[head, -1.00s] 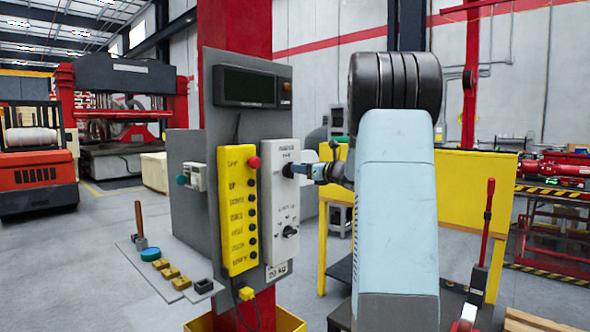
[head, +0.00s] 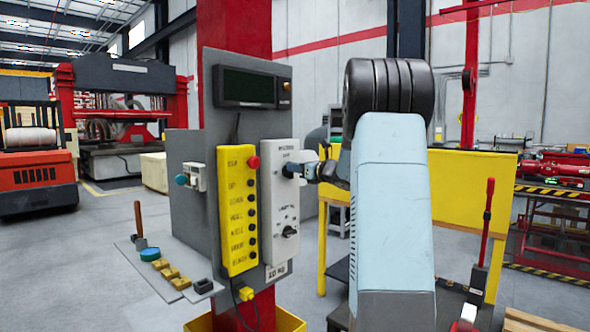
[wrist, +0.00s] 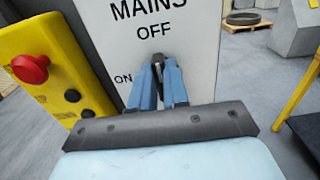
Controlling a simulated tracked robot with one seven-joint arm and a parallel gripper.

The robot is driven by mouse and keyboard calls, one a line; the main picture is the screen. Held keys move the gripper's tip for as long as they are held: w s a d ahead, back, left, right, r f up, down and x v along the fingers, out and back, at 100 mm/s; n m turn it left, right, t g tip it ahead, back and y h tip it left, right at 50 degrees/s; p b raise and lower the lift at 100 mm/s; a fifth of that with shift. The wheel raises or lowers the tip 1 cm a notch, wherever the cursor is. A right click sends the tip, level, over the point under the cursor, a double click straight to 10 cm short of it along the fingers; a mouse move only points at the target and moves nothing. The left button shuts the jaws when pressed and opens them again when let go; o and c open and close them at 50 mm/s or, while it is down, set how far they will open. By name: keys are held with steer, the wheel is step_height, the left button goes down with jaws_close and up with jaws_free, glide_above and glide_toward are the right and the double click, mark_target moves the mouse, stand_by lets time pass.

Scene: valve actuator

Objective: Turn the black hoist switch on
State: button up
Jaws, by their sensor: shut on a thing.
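A white switch panel (head: 281,215) is mounted on the grey board. It has an upper switch under a label reading MAINS, and a lower black rotary knob (head: 289,231) whose label is too small to read surely. In the wrist view the panel (wrist: 190,35) shows OFF above and ON to the left. My gripper (wrist: 158,62) is shut on the black upper switch, with its blue fingers close together and mostly hiding it. In the head view my gripper (head: 293,170) is at the panel's upper part, clear of the lower knob.
A yellow button box (head: 238,210) with a red button (head: 253,162) is just left of the panel. A dark display (head: 248,87) sits above. A shelf (head: 152,262) with small items juts out at the lower left. A yellow barrier (head: 465,195) stands behind my arm.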

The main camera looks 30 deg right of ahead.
mark_target(284, 173)
steer(key=shift+a, duration=0.25)
jaws_close()
steer(key=shift+d, duration=0.15)
steer(key=shift+n, duration=0.4)
steer(key=n, duration=0.4)
steer(key=a+f+n, duration=0.1)
steer(key=n, duration=0.7)
steer(key=shift+s+a+f, duration=0.15)
steer(key=shift+s+a, duration=0.15)
steer(key=shift+a+f+n, duration=0.1)
steer(key=shift+f+n, duration=0.1)
steer(key=shift+n, duration=0.85)
steer(key=shift+f+n, duration=0.2)
steer(key=shift+n, duration=0.85)
steer(key=shift+f, duration=0.1)
